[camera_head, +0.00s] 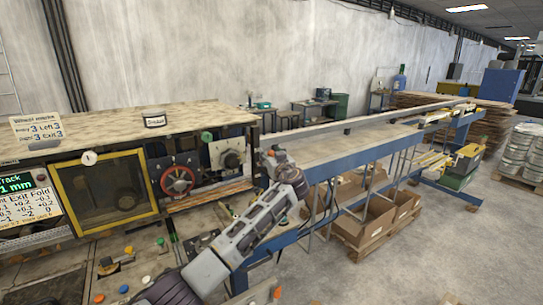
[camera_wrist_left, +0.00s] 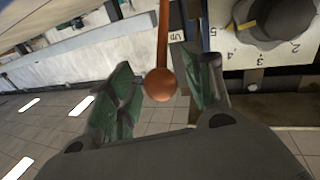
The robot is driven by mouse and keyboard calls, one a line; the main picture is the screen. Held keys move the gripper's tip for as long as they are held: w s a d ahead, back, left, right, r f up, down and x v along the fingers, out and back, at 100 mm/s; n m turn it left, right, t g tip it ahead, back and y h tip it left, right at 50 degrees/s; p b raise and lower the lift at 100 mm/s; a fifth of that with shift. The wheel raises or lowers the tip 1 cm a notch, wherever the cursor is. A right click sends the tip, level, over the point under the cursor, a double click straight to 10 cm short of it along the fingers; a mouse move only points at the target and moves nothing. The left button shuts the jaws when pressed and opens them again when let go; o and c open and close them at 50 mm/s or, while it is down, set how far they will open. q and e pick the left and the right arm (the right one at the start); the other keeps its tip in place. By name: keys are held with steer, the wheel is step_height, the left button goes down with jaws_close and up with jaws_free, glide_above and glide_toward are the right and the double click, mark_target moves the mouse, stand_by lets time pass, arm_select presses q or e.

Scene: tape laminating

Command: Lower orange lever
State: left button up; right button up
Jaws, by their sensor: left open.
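The orange lever shows in the left wrist view as a copper-orange rod ending in a round knob (camera_wrist_left: 160,85). My left gripper (camera_wrist_left: 163,78) is open, with one green-padded finger on each side of the knob. The knob is between the fingers, with a visible gap to the left one; whether the right one touches it I cannot tell. In the head view my left gripper (camera_head: 268,160) is beside the right end of the machine, and the lever is too small or hidden to make out there. My right gripper is not in view.
A dark dial with a numbered scale (camera_wrist_left: 275,22) is close to the right finger. In the head view, a red handwheel (camera_head: 177,181) and a yellow-framed window (camera_head: 105,192) are on the machine front. A blue conveyor frame (camera_head: 345,160) extends to the right.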

arm_select(q)
jaws_close()
stand_by(0.3)
steer(key=shift+f+b, duration=0.1)
steer(key=shift+b, duration=0.2)
